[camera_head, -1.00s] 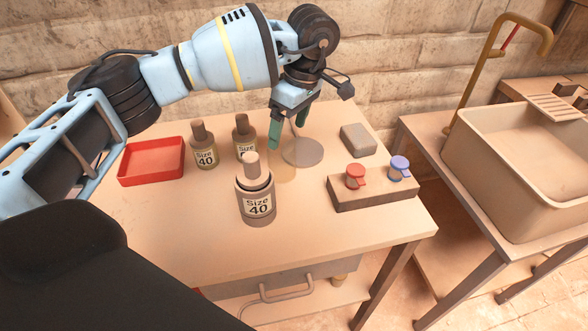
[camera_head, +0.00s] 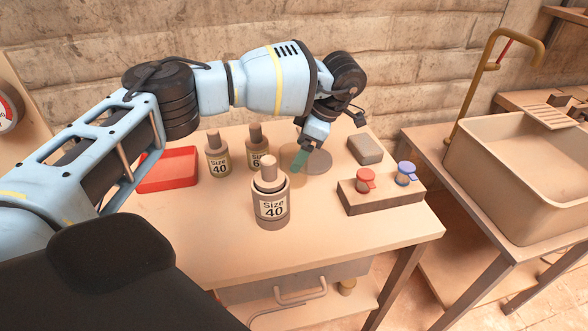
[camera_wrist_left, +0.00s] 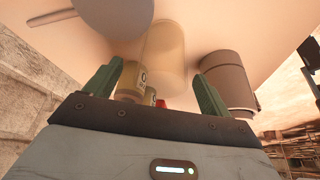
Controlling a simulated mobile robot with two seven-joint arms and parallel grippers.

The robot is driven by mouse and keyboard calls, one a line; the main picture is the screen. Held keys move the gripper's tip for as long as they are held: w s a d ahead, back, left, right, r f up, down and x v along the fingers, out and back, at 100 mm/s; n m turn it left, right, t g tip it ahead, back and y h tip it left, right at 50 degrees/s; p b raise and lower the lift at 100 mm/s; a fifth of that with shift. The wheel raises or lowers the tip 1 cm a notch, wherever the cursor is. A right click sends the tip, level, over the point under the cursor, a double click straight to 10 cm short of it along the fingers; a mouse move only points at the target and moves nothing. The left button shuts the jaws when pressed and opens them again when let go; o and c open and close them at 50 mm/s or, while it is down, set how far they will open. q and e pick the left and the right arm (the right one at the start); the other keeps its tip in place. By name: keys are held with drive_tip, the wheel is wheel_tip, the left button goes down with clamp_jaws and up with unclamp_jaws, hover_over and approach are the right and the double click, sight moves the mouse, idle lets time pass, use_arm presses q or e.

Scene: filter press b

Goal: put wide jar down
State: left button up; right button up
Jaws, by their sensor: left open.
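A see-through, pale cylindrical jar (camera_wrist_left: 165,48), which I take to be the wide jar, stands between the spread green fingers in the left wrist view. In the head view it is only faintly visible behind the bottles. My left gripper (camera_head: 301,158) is open, low over the back middle of the table; in the left wrist view its fingertips (camera_wrist_left: 157,70) are apart, with no visible contact on the jar. My right gripper is not in view.
Two smaller labelled bottles, one (camera_head: 218,158) left of the other (camera_head: 257,150), stand near a red tray (camera_head: 168,170). A grey disc (camera_head: 318,162), a grey block (camera_head: 366,149) and a dark rack (camera_head: 382,198) with red and blue caps lie right.

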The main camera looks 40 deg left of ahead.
sight(290, 164)
use_arm(q)
drive_tip(key=shift+s+p+x, duration=0.15)
drive_tip(key=shift+x, duration=1.25)
drive_tip(key=shift+s+p+x, duration=0.1)
drive_tip(key=shift+p+x, duration=0.05)
drive_tip(key=shift+x, duration=1.25)
drive_tip(key=shift+r, duration=0.15)
drive_tip(key=c, duration=1.2)
drive_tip(key=shift+r, duration=5.15)
drive_tip(key=shift+c, duration=0.2)
